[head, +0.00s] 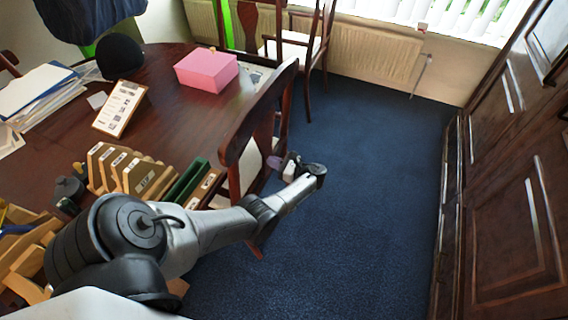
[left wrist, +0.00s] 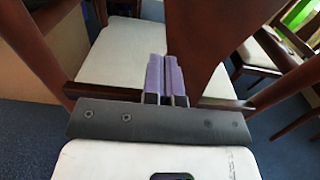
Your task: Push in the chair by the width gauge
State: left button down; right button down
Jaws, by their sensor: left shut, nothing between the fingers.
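A dark wooden chair (head: 258,110) with a cream seat stands at the right side of the table, its back toward the open floor. My left gripper (head: 275,162) is low behind its back. In the left wrist view, the purple fingers of my left gripper (left wrist: 165,75) are together with nothing between them. They point toward the cream seat (left wrist: 125,55), beside the broad back slat (left wrist: 215,40). Whether they touch the chair, I cannot tell. A row of labelled wooden plates (head: 130,170) on the table near this chair may be the width gauge. My right gripper is not in view.
The dark table (head: 165,110) carries a pink box (head: 206,70), a framed card (head: 120,108), a black helmet (head: 120,57) and papers. Another chair (head: 300,40) stands by the radiator (head: 370,58). Blue carpet (head: 370,180) is clear up to the dark panelled cabinet (head: 515,190).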

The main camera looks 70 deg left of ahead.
pick_arm(q)
jog(key=b+v, duration=0.2)
jog(key=v, duration=1)
jog(key=shift+w+r, duration=0.1)
jog(key=shift+w, duration=0.05)
